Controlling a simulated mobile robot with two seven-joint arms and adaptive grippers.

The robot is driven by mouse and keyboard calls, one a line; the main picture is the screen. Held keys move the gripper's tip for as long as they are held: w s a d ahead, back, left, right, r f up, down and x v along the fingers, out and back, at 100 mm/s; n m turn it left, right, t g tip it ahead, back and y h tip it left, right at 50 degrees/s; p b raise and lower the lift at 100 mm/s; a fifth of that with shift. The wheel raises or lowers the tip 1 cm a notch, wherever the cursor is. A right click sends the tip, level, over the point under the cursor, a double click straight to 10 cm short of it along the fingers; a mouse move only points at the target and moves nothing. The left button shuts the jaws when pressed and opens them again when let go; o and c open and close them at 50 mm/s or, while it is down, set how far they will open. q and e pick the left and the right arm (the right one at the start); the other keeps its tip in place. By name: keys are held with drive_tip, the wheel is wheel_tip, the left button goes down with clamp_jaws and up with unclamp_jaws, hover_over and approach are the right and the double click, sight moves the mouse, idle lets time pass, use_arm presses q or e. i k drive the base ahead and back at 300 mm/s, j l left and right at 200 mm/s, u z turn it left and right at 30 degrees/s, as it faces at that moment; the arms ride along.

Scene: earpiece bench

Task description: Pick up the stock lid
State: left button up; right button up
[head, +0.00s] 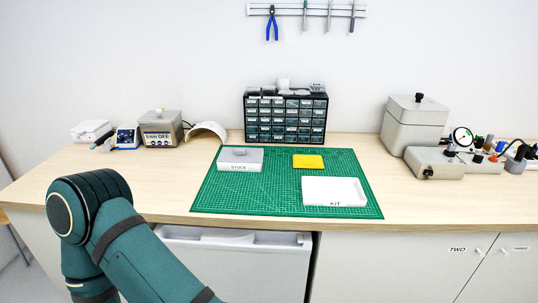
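A grey box labelled STOCK (239,167) sits at the back left of the green cutting mat. Its flat grey lid (252,156) is on top, with a small darker knob (239,152) standing up from it. The lid appears closed on the box. One of my arms reaches in from the left, in front of the bench, with its elbow at the lower left. Its gripper is out of the frame. My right gripper is not in view either.
The green mat (275,193) also holds a yellow pad (308,161) and a white KIT tray (334,192). A drawer cabinet (286,118) stands behind. Grey equipment (413,125) fills the right and several devices stand at the left. The mat's front left is clear.

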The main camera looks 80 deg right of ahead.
sight(230, 155)
drive_tip(key=z, duration=2.3)
drive_tip(key=l+u, duration=0.25)
drive_tip(key=u, duration=0.25)
drive_tip(key=k+j, duration=0.05)
